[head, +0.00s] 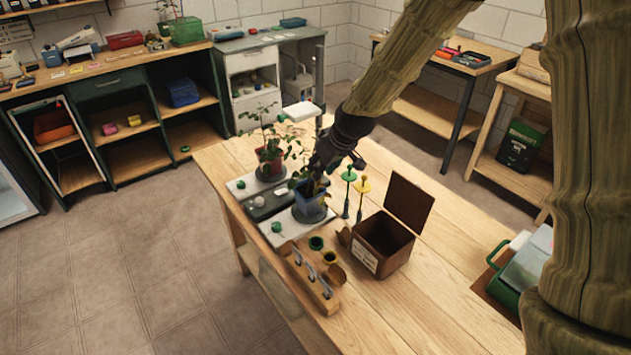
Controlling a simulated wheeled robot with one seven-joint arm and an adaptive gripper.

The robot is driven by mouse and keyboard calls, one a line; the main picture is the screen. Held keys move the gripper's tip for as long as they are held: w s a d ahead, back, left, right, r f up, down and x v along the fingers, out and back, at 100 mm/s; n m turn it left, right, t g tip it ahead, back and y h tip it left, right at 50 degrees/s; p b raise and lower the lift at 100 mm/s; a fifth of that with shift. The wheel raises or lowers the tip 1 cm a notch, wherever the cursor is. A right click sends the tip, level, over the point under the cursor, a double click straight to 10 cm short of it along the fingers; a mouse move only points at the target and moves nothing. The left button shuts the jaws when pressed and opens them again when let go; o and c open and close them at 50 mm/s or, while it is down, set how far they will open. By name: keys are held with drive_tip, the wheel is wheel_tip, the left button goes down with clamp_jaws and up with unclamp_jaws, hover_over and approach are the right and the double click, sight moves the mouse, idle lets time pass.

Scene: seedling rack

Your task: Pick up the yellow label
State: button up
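A yellow-topped marker (363,186) stands upright on a thin dark stem on the wooden table, beside a green-topped one (349,175). It is the likeliest yellow label, though no writing shows on it. My gripper (316,182) is dark and points down over the blue pot (311,204) with a plant, left of the yellow marker and apart from it. The fingers are small and blend into the leaves, so I cannot tell whether they hold anything.
An open brown box (383,246) with a raised lid stands right of the cups. A wooden rack with metal clips (312,280) lies at the front. A red pot (270,160) with a plant stands behind. The table's right front (430,300) is bare.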

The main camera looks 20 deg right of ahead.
sight(316, 186)
drive_tip(key=shift+w, duration=0.1)
drive_tip(key=shift+s+d+r, duration=0.1)
drive_tip(key=shift+s+r, duration=0.05)
drive_tip(key=shift+s, duration=0.25)
drive_tip(key=p+x, duration=0.1)
drive_tip(key=x, duration=0.3)
drive_tip(key=shift+w+d+r+p, duration=0.15)
drive_tip(key=shift+w+p, duration=0.15)
drive_tip(key=shift+p, duration=0.05)
drive_tip(key=shift+f, duration=0.3)
drive_tip(key=shift+w+f, duration=0.25)
drive_tip(key=shift+f, duration=0.1)
drive_tip(key=shift+s+r, duration=0.1)
drive_tip(key=shift+c, duration=1)
clamp_jaws()
